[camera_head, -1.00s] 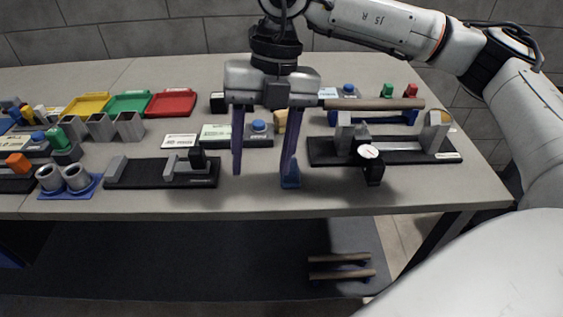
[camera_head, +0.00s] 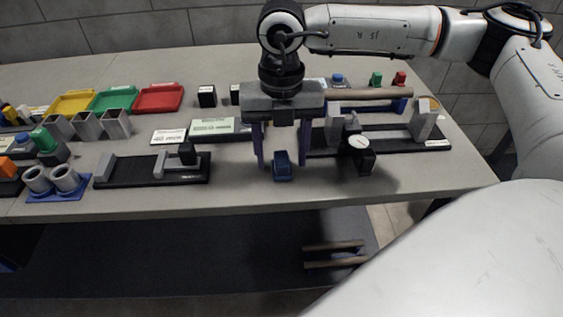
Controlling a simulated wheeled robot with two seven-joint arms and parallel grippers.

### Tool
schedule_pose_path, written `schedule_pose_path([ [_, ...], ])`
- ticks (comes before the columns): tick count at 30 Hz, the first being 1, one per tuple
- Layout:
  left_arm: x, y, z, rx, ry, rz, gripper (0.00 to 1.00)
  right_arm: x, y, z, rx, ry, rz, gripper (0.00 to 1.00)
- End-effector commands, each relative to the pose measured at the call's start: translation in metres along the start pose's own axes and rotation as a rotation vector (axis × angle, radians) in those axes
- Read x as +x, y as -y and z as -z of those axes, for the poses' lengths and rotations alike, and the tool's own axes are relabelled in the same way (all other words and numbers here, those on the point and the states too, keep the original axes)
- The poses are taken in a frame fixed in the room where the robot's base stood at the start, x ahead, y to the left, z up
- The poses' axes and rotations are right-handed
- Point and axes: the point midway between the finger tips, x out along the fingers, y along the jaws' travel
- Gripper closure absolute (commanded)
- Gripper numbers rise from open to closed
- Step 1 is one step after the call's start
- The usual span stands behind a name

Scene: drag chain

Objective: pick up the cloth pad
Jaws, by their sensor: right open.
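My right gripper (camera_head: 282,163) points down over the front middle of the table, its two fingers open. A small dark blue block or holder (camera_head: 282,168) shows between the fingertips, near the table surface; I cannot tell whether they touch it. I cannot pick out the cloth pad for sure; the area behind the gripper is hidden. A small tan piece (camera_head: 433,103) shows by the right fixture, but I cannot tell what it is. My left gripper is not in view.
A black fixture with a round dial gauge (camera_head: 358,143) stands close to the right of the gripper. A black-based fixture (camera_head: 150,170) lies to the left. Yellow (camera_head: 72,103), green (camera_head: 115,101) and red (camera_head: 160,98) trays stand at the back left. The table's front strip is clear.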

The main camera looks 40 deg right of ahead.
Motion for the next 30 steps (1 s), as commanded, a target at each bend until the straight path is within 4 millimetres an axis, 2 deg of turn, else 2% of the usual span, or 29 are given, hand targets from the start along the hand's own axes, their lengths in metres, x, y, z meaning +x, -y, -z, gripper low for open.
schedule_pose_path([
  [3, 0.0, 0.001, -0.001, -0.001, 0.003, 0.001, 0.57, 0.008, 0.0, 0.0, 0.0, 0.0, 0.0, 0.47],
  [9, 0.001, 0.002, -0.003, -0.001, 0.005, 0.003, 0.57, 0.008, 0.0, 0.0, -0.001, 0.0, -0.001, 0.47],
  [11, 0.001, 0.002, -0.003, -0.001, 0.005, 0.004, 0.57, 0.008, 0.0, 0.0, -0.001, 0.0, -0.001, 0.55],
  [17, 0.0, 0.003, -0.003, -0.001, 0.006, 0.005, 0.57, 0.008, 0.0, 0.0, -0.001, 0.0, 0.0, 0.89],
  [18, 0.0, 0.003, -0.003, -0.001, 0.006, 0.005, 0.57, 0.008, 0.0, 0.0, -0.001, 0.0, -0.001, 0.91],
  [26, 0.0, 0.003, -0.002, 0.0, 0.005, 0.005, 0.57, 0.004, 0.0, 0.0, -0.001, 0.001, -0.001, 0.91],
  [30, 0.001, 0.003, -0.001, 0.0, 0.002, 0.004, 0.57, -0.015, -0.001, -0.001, -0.001, 0.002, -0.004, 0.91],
])
